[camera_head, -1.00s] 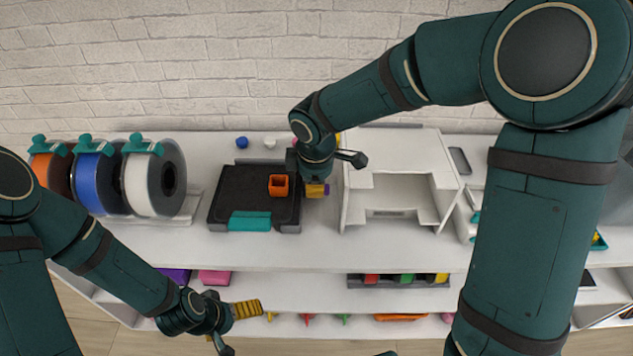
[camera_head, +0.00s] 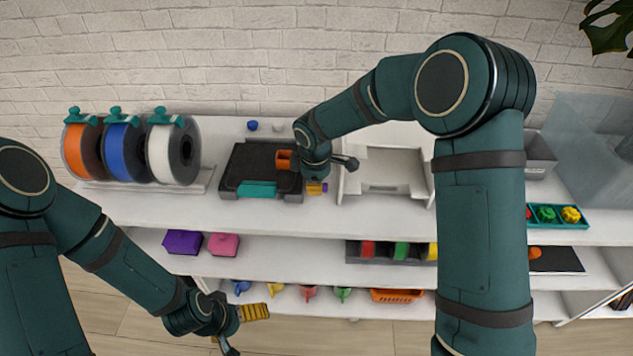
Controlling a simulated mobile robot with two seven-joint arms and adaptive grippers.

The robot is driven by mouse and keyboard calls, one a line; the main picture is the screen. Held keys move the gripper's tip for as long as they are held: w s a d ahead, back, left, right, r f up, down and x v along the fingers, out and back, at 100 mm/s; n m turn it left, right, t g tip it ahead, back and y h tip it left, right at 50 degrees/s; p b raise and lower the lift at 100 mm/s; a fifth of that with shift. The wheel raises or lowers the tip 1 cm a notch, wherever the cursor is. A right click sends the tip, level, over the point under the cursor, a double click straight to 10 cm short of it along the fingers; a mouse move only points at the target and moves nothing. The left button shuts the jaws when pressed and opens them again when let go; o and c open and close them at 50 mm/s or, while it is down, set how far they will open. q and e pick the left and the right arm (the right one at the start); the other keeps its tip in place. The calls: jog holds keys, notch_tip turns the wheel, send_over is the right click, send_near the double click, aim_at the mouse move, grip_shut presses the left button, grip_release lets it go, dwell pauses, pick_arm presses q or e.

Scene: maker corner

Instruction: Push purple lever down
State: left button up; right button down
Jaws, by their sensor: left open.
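I cannot make out a lever that is surely purple. My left gripper (camera_head: 242,328) is open and empty, low in front of the shelf, just below the blue piece in the picture. It hides part of the row's left end. My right gripper (camera_head: 317,187) points down at the upper shelf, beside the dark tray.
On the top stand filament spools (camera_head: 122,150), a dark tray (camera_head: 233,170) with an orange cup (camera_head: 285,159), and a white open box (camera_head: 388,165). Purple (camera_head: 183,241) and pink (camera_head: 223,244) blocks and an orange basket (camera_head: 396,296) are below.

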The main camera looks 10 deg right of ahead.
pick_arm(q)
jog(key=shift+f, duration=0.2)
pick_arm(e)
jog(key=shift+s+f, duration=0.1)
jog(key=shift+f, duration=0.35)
pick_arm(q)
jog(key=shift+s, duration=0.1)
pick_arm(e)
jog(key=shift+s+f, duration=0.1)
pick_arm(q)
jog(key=shift+r, duration=0.15)
